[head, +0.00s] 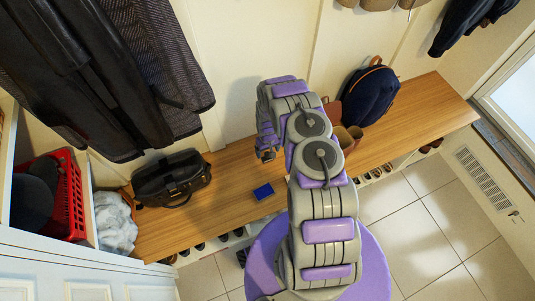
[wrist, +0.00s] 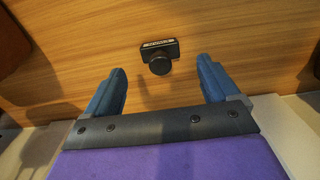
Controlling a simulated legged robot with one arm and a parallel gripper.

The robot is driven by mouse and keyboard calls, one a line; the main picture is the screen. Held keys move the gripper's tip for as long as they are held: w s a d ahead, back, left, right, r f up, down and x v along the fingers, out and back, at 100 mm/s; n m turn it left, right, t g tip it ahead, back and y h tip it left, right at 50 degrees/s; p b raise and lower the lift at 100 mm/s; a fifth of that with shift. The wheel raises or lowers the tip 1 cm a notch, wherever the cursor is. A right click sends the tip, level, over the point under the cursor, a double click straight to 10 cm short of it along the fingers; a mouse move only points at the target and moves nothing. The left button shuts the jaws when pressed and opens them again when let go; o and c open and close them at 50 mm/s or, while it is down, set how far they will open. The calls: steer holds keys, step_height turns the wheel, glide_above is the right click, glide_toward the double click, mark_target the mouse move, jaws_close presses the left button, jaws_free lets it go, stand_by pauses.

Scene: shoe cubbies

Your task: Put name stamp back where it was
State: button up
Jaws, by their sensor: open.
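The name stamp (wrist: 158,48) shows in the wrist view as a small black block with a pale lettered strip and a round dark knob. It is at the wooden bench surface, just ahead of the gap between my fingertips. My gripper (wrist: 161,75) is open, with one blue finger to each side of the stamp's line and nothing held between them. In the head view, I cannot make out the stamp, and my arm covers part of the bench.
Coats (head: 100,70) hang at left above the bench. Shoes stand in cubbies below. Bench between bag and blue box is clear.

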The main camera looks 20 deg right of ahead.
step_height(320, 180, up, 5)
steer(key=shift+w+r+p, duration=0.1)
steer(key=shift+r+p, duration=0.05)
steer(key=shift+p, duration=0.35)
step_height(320, 180, up, 17)
glide_above(268, 154)
steer(key=s+a+r, duration=0.1)
steer(key=s+r, duration=0.2)
steer(key=r, duration=0.4)
steer(key=s+a+r+g, duration=0.1)
steer(key=s+a+r, duration=0.1)
steer(key=s+r, duration=0.35)
steer(key=s+a+r, duration=0.1)
steer(key=r, duration=0.7)
steer(key=s+a+r, duration=0.2)
steer(key=s+r, duration=0.2)
steer(key=s, duration=0.5)
steer(key=s+a+r, duration=0.3)
steer(key=s+r, duration=0.2)
steer(key=s, duration=0.5)
steer(key=s+a+r, duration=0.2)
steer(key=s+r, duration=0.3)
steer(key=s, duration=0.4)
steer(key=shift+s+a+r+g, duration=0.15)
steer(key=shift+s+a+g, duration=0.1)
steer(key=shift+g, duration=0.15)
